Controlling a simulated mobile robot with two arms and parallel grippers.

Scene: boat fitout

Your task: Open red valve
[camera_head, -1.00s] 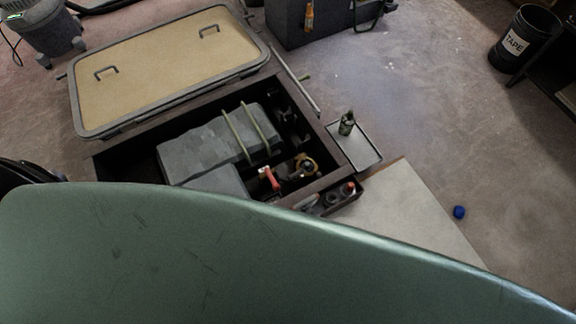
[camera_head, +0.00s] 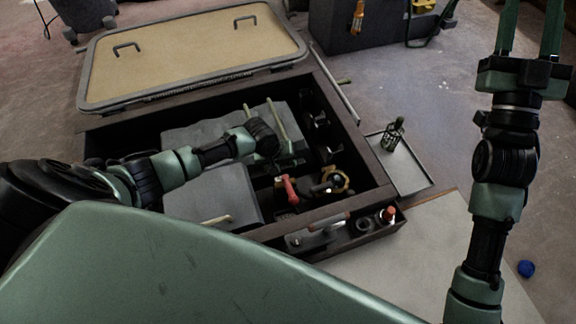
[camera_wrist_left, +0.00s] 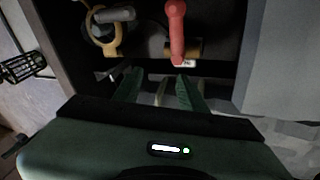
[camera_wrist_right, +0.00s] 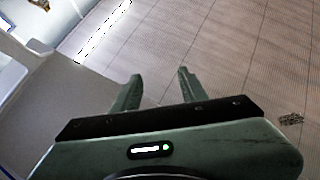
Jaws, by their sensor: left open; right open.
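The red valve handle (camera_head: 289,190) is inside the open dark compartment, near its front side. In the left wrist view the red handle (camera_wrist_left: 176,32) lies just beyond my fingertips, with a brass-coloured fitting beneath it. My left gripper (camera_head: 289,156) is over the compartment, just behind the handle in the head view, and partly hidden by its own wrist. In the left wrist view its fingers (camera_wrist_left: 158,88) are apart, with no object held between them. My right gripper (camera_head: 530,32) is raised at the right, open and empty, away from the compartment; its fingers (camera_wrist_right: 159,78) point over the floor.
A yellow ring-handled valve (camera_head: 335,181) sits right of the red handle. Grey boxes (camera_head: 212,194) fill the compartment's left. The hatch lid (camera_head: 190,52) stands open behind. A blue ball (camera_head: 526,268) lies on the floor.

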